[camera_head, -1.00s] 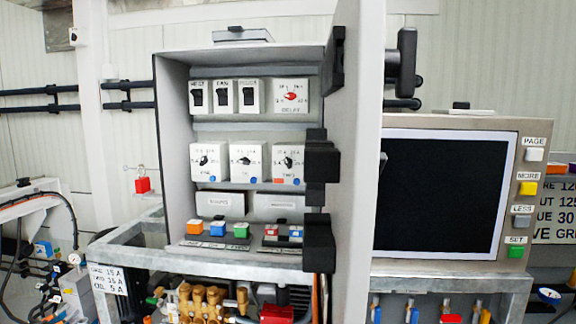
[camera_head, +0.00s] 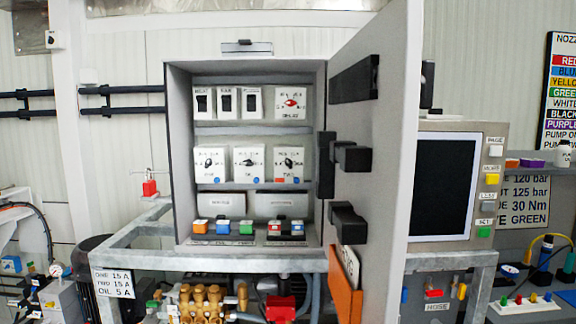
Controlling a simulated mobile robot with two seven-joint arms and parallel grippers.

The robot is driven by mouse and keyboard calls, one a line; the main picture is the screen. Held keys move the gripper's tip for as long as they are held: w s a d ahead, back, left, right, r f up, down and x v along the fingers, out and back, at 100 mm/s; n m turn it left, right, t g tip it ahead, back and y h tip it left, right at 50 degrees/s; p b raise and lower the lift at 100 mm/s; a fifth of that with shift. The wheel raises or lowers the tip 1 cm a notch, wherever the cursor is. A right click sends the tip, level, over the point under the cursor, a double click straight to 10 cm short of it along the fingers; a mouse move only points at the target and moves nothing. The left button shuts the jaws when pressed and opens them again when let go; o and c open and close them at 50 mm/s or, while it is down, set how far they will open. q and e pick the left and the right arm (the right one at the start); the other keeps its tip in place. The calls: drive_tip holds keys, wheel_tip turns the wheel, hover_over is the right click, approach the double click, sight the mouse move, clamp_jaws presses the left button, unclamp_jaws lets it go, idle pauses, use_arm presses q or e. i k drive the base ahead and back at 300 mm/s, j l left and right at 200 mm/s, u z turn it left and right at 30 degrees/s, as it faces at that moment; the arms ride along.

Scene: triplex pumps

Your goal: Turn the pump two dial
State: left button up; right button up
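An open grey control cabinet (camera_head: 183,150) stands in the middle of the view. Its middle row holds three white dial plates with black knobs. The middle plate, whose small label appears to read TWO, carries the pump two dial (camera_head: 248,161). Nothing covers the pump two dial. Neither of my grippers is in view.
The cabinet door (camera_head: 385,190) stands open on the right, with black blocks and an orange-edged pocket (camera_head: 345,285) on its inner side. Coloured buttons (camera_head: 223,227) line the cabinet bottom. A screen (camera_head: 443,187) stands right of the door. The space before the dials is clear.

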sight(288, 162)
drive_tip(key=i+j, duration=0.15)
drive_tip(key=j, duration=0.25)
drive_tip(key=i+j+z, duration=0.1)
drive_tip(key=j, duration=0.25)
drive_tip(key=i+j, duration=0.2)
drive_tip(key=j, duration=0.2)
drive_tip(key=i+j+z, duration=0.15)
drive_tip(key=j, duration=0.25)
drive_tip(key=i+j, duration=0.15)
drive_tip(key=j, duration=0.25)
drive_tip(key=i+j+z, duration=0.1)
drive_tip(key=j, duration=0.3)
drive_tip(key=i+j, duration=0.15)
drive_tip(key=j, duration=0.25)
drive_tip(key=i+j+z, duration=0.1)
drive_tip(key=j, duration=0.3)
